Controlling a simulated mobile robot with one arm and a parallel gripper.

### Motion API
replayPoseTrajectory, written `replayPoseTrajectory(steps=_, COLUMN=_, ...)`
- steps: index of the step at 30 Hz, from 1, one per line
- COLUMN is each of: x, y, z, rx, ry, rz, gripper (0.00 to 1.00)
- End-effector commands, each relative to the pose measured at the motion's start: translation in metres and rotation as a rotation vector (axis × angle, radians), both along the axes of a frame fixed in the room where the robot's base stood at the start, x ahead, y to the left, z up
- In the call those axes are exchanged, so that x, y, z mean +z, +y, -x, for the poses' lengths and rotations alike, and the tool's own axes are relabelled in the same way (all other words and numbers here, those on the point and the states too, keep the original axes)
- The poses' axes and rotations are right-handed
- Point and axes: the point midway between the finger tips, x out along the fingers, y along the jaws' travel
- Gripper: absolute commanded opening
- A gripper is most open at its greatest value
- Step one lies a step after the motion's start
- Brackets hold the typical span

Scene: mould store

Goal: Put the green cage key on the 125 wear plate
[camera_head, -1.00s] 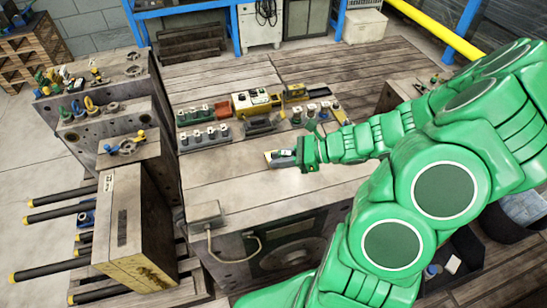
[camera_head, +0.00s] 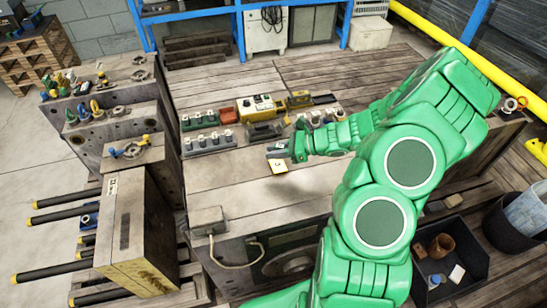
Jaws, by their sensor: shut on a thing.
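My gripper (camera_head: 279,150) is at the front middle of the workbench, left of my green wrist. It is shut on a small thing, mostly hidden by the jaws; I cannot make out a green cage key. A small cream-yellow piece with a dark mark (camera_head: 279,167) shows just below the jaws. Whether it lies on the bench or hangs from the grip I cannot tell. No 125 marking is readable, so I cannot pick out the 125 wear plate.
Behind the gripper are grey blocks (camera_head: 208,141) and a yellow box (camera_head: 254,105). Mould blocks (camera_head: 126,150) with coloured small items stand left. A grey box with a cable (camera_head: 207,219) is on the front edge. A dark bin (camera_head: 469,248) is lower right. The front bench is mostly clear.

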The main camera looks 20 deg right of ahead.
Motion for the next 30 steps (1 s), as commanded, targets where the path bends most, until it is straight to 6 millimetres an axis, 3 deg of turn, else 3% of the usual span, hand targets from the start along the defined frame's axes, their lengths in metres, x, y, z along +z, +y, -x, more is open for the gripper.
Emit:
replayPoseTrajectory(steps=9, x=-0.023, y=-0.001, z=-0.020, rx=0.001, ry=-0.001, rz=0.002, gripper=0.00)
replayPoseTrajectory(steps=16, x=-0.029, y=-0.001, z=-0.024, rx=0.002, ry=0.000, rz=0.000, gripper=0.00)
replayPoseTrajectory(steps=24, x=-0.055, y=-0.001, z=-0.026, rx=0.000, ry=0.002, rz=-0.002, gripper=0.00)
replayPoseTrajectory(steps=30, x=-0.061, y=-0.002, z=-0.026, rx=0.001, ry=-0.002, rz=0.001, gripper=0.00)
